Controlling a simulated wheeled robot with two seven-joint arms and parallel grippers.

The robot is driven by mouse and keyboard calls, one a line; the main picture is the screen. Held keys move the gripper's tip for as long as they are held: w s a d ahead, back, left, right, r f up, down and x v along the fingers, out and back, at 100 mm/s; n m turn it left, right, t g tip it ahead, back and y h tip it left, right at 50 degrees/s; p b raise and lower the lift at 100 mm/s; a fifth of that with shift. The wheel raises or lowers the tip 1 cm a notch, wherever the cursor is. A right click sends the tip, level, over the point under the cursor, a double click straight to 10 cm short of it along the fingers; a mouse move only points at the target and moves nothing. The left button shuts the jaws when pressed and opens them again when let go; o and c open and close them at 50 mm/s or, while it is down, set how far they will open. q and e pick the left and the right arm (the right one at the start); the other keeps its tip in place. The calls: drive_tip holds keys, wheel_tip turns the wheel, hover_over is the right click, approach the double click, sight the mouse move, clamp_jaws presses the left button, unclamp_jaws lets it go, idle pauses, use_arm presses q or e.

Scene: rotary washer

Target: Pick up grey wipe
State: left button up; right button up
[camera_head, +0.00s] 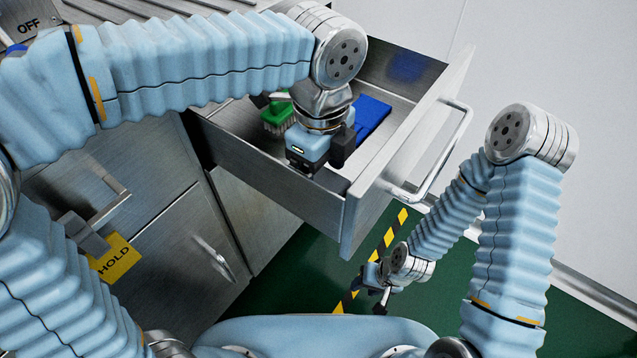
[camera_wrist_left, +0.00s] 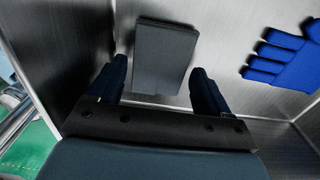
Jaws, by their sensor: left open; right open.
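The grey wipe (camera_wrist_left: 168,45) is a flat dark grey rectangle on the floor of the open metal drawer, seen in the left wrist view. In the head view it is hidden, with my left wrist over that part of the drawer. My left gripper (camera_wrist_left: 158,75) is open and points down into the drawer. Its two fingers show on either side of the wipe's near part, with nothing held; I cannot tell the height left above the wipe. My right gripper (camera_head: 376,294) is open and empty, low over the green floor outside the drawer.
The drawer (camera_head: 270,175) has upright metal walls and a front handle (camera_head: 445,150). Inside it lie a green brush (camera_head: 275,115) and a blue glove (camera_head: 370,115), the glove to the wipe's right in the wrist view. A yellow HOLD tag (camera_head: 116,260) hangs on the cabinet.

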use_arm(q)
drive_tip(key=shift+f, duration=0.6)
drive_tip(key=shift+c, duration=0.2)
drive_tip(key=c, duration=0.8)
drive_tip(key=shift+o, duration=0.2)
drive_tip(key=shift+r, duration=0.15)
